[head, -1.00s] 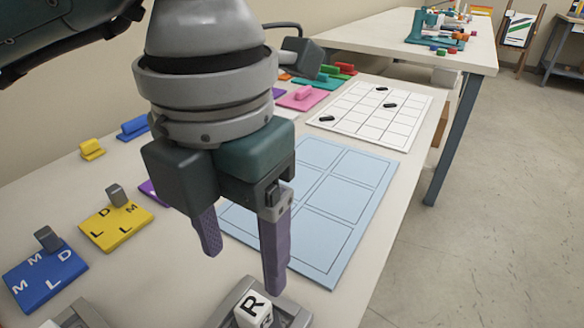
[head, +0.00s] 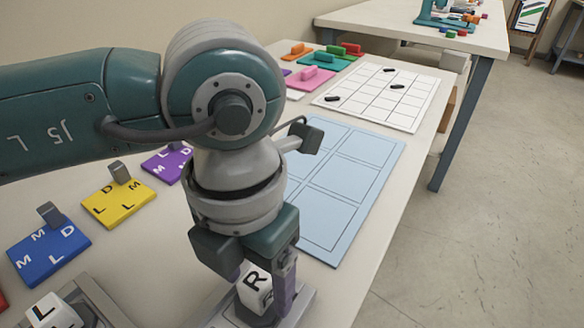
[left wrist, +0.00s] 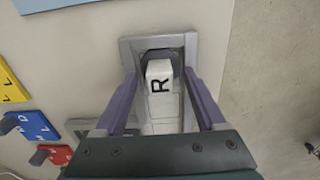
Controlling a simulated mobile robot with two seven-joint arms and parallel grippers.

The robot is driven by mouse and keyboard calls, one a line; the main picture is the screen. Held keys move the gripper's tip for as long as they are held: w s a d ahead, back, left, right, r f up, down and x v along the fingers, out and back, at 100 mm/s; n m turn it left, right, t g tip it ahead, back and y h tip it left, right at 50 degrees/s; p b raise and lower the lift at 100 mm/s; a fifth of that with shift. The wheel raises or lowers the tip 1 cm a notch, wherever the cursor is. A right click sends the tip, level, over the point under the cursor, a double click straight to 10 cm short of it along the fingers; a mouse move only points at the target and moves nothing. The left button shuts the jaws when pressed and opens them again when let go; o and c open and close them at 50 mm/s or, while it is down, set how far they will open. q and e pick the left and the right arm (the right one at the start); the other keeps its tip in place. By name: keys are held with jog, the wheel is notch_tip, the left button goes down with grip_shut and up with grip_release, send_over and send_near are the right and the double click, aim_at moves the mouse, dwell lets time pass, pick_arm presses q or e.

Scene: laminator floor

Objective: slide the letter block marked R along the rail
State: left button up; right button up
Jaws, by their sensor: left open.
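The white letter block marked R (head: 254,288) sits on a grey rail (head: 226,318) at the front of the table. In the left wrist view the R block (left wrist: 159,88) lies at the far end of the rail (left wrist: 131,52). My left gripper (head: 270,300) points down over the rail. Its purple fingers stand on either side of the R block, open; in the left wrist view (left wrist: 158,82) a gap shows between the fingers and the block. The near finger hides part of the block in the head view. My right gripper is not in view.
A second block marked L (head: 52,312) sits on another grey rail to the left. Blue (head: 48,254), yellow (head: 118,203) and purple (head: 166,164) lettered plates lie along the left. A light blue gridded mat (head: 350,180) and a white gridded sheet (head: 385,95) lie beyond.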

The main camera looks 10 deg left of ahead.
pick_arm(q)
jog(key=shift+f, duration=0.15)
jog(key=shift+c, duration=0.2)
grip_shut()
dwell(0.4)
